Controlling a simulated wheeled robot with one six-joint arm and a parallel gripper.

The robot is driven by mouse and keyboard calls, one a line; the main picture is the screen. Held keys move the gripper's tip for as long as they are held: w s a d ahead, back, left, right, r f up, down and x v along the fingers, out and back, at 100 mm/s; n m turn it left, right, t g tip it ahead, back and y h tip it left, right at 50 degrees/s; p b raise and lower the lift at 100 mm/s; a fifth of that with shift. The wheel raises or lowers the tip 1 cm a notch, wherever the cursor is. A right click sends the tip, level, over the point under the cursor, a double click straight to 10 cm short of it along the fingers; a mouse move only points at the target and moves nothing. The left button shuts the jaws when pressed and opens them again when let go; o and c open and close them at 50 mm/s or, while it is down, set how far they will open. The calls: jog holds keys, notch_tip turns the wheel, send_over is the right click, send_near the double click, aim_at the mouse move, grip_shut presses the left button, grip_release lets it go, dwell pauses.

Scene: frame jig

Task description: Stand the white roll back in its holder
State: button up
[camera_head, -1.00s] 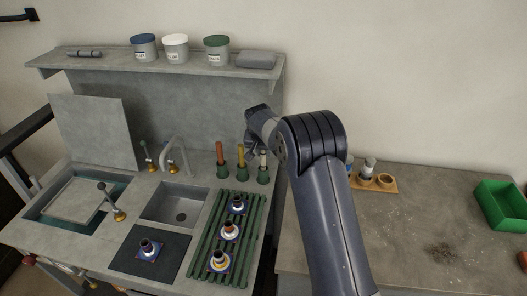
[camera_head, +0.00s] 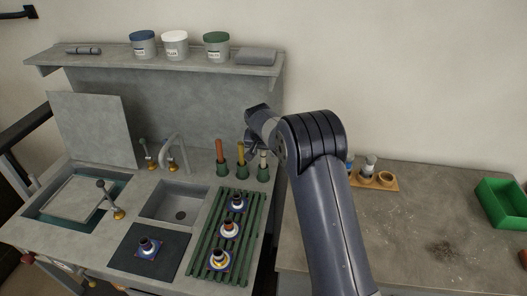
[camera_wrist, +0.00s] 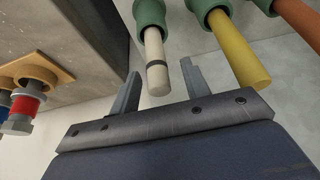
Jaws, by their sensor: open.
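The white roll (camera_head: 263,160) stands upright in its green holder (camera_head: 263,175), at the right end of a row with a yellow roll (camera_head: 241,156) and an orange roll (camera_head: 219,152) in like holders. In the wrist view the white roll (camera_wrist: 155,60) has a dark band and its lower end is inside the green holder (camera_wrist: 148,13). My gripper (camera_wrist: 161,70) is open, with one finger on each side of the white roll. I see gaps between roll and fingers. In the head view my arm partly hides the gripper.
The slatted green rack (camera_head: 192,262) with several round-topped pieces lies in front of the holders. The sink (camera_head: 178,206) is at left. On the right bench are a wooden stand (camera_head: 391,187) and a green bin (camera_head: 501,205). A shelf (camera_head: 110,66) runs above.

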jog(key=b+v, duration=0.1)
jog(key=v, duration=0.9)
jog(key=shift+r+b, duration=0.35)
jog(key=shift+s, duration=0.1)
jog(key=p+x, duration=0.1)
jog(key=x, duration=0.9)
jog(key=shift+f+p, duration=0.15)
jog(key=shift+p, duration=0.25)
jog(key=shift+w+p, duration=0.2)
jog(key=shift+p, duration=0.15)
jog(key=shift+r+p, duration=0.45)
jog(key=shift+r, duration=0.3)
jog(key=shift+f, duration=0.1)
